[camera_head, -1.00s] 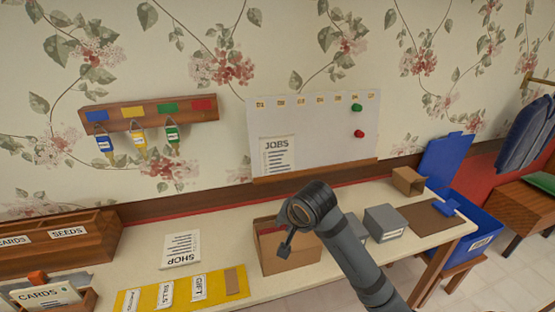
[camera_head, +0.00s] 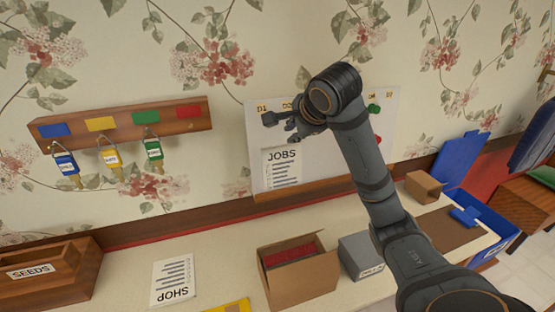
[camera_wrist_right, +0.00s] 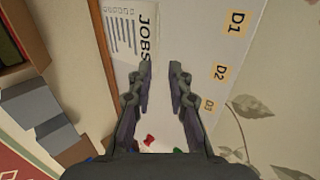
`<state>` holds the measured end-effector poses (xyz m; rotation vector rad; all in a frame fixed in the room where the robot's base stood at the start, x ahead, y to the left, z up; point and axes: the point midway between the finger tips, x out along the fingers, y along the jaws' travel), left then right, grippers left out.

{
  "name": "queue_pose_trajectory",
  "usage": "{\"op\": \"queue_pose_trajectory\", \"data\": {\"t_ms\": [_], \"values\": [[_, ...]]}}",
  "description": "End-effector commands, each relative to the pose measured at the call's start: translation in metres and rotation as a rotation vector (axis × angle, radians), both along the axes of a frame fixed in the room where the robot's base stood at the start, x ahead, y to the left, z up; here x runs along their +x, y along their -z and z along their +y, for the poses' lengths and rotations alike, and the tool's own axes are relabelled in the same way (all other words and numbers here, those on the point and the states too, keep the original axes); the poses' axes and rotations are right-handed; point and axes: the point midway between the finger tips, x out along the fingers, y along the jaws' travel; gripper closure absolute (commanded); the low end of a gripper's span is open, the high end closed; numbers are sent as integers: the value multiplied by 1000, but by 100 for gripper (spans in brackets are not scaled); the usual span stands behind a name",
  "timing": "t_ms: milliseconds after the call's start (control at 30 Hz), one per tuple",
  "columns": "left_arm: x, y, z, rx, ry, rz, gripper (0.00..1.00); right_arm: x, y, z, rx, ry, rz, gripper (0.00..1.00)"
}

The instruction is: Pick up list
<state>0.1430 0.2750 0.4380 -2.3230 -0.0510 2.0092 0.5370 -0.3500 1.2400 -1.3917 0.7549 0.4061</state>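A white paper list headed JOBS (camera_head: 283,172) hangs on the lower left of the white board; it also shows in the right wrist view (camera_wrist_right: 124,32). A second paper list headed SHOP (camera_head: 172,280) lies on the table, upside down to me. My right gripper (camera_head: 280,124) is in front of the board, just above the JOBS list. In the right wrist view its two fingers (camera_wrist_right: 158,68) are apart with nothing between them, and the JOBS list is just off to their left. My left gripper is out of view.
The board (camera_head: 257,112) has D1, D2 labels and red and green pins. An open cardboard box (camera_head: 300,280) with red contents and a grey box (camera_head: 357,257) stand below. A key rack (camera_head: 120,122) hangs left; a seeds box (camera_head: 42,275) stands beneath.

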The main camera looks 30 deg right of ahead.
Motion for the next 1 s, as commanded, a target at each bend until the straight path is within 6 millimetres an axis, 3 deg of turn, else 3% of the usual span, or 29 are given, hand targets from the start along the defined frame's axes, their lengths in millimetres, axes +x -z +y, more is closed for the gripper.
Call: {"op": "queue_pose_trajectory", "data": {"t_ms": [200, 300, 400, 567, 667, 833, 1000], "values": [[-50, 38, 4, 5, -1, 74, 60, 20, 29, -3, 6, -3, 1, 81], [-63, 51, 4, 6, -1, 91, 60, 30, 37, -7, 3, -1, -2, 81], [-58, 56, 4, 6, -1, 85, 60, 36, 39, -9, 0, -2, -1, 81], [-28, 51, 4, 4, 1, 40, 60, 38, 38, -10, -1, -1, 1, 81], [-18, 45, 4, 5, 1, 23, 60, 46, 47, -14, -2, 0, 6, 81], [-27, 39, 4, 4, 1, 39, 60, 65, 67, -20, 0, -2, 5, 81], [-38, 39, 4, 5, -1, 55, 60, 71, 74, -22, -3, -3, 2, 81]]}}
